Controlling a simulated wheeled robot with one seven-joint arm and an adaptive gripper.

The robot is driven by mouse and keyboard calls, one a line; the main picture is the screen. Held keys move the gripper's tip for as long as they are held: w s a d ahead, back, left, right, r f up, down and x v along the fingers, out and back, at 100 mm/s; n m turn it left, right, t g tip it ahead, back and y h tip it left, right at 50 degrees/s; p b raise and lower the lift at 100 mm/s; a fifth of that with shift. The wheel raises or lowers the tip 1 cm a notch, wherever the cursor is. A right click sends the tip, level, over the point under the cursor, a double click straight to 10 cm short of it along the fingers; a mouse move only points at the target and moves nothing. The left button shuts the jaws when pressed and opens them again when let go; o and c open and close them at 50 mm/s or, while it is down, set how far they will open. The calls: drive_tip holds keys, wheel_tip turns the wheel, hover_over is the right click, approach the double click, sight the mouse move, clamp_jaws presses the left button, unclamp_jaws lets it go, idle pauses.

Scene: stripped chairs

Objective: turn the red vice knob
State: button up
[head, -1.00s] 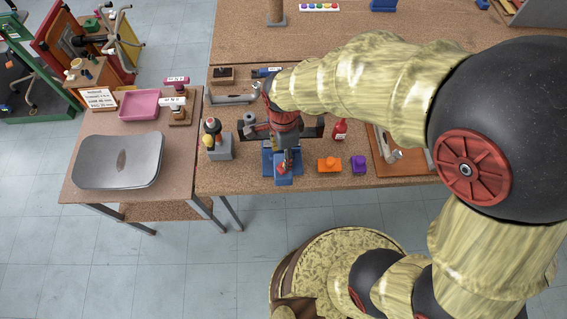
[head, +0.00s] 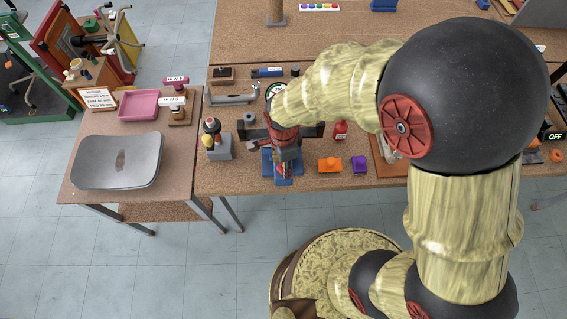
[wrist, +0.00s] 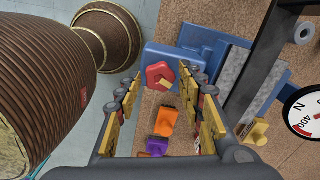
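The red vice knob (wrist: 160,76) is a lobed red knob with a pale patch on the blue front of the vice (wrist: 190,58). In the head view the blue vice (head: 267,167) stands at the table's front edge, and my gripper and wrist hide the knob. My gripper (wrist: 164,82) is open, with its yellow-padded fingers spread and the knob showing between their tips in the wrist view. I cannot tell whether a finger touches it. In the head view my gripper (head: 287,158) points down over the vice's front.
Right of the vice stand an orange block (head: 330,165), a purple block (head: 359,164) and a red bottle (head: 341,131). A grey-based item (head: 218,147) stands left. A round dial (wrist: 305,108) is close by the vice. Free floor lies in front of the table.

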drive_tip(key=c, duration=0.9)
drive_tip(key=shift+n, duration=0.3)
